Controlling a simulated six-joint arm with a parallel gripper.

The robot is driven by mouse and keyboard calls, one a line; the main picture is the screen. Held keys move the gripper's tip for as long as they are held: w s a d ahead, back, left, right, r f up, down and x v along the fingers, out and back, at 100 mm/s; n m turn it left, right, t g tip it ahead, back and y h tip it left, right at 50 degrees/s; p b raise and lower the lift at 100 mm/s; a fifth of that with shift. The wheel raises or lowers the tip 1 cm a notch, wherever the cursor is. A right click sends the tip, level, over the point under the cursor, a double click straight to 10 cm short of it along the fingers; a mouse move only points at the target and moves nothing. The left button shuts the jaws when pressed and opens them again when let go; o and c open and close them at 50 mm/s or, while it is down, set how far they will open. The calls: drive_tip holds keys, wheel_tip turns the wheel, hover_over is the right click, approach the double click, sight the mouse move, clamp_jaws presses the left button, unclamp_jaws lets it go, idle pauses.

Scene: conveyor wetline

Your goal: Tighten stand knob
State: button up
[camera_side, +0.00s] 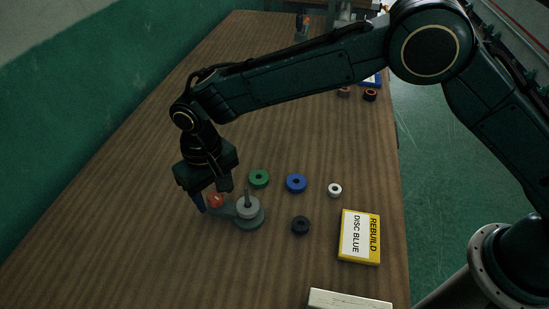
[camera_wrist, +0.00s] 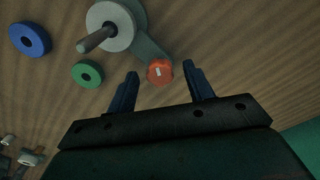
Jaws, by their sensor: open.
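The stand (camera_side: 250,221) is grey, with an upright peg and a pale grey disc (camera_side: 246,206) around the peg. The stand's knob (camera_side: 215,199) is orange-red with a white mark, on an arm at the left of the base. In the wrist view the knob (camera_wrist: 160,72) lies between the tips of my gripper (camera_wrist: 160,78), a little nearer the right finger. My gripper (camera_side: 213,196) is open, pointing down at the knob, with a visible gap to each finger. The pale disc and peg (camera_wrist: 110,27) show at the top of the wrist view.
Green (camera_side: 259,178), blue (camera_side: 296,183), white (camera_side: 335,189) and black (camera_side: 300,225) rings lie loose right of the stand. A yellow card reading "REBUILD DISC BLUE" (camera_side: 359,238) lies further right. A pale block (camera_side: 348,299) is at the front edge. The wooden table is clear on the left.

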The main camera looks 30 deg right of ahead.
sight(214, 196)
wheel_tip(214, 196, up, 14)
idle(0.9)
drive_tip(key=s+d+r+t, duration=0.15)
drive_tip(key=d+r, duration=0.25)
drive_tip(key=d, duration=0.4)
drive_tip(key=s+d+r+m+y, duration=0.1)
drive_tip(key=s+d+r, duration=0.2)
drive_tip(key=d+r, duration=0.3)
drive_tip(key=s+d+r+t, duration=0.1)
drive_tip(key=s+d+r, duration=0.15)
drive_tip(key=d, duration=0.65)
drive_tip(key=s+d+f+m+t+h, duration=0.1)
drive_tip(key=s+d+f+t, duration=0.2)
drive_tip(key=s+d, duration=1.2)
drive_tip(key=s+f, duration=0.1)
drive_tip(key=s, duration=0.3)
drive_tip(key=shift+m, duration=0.4)
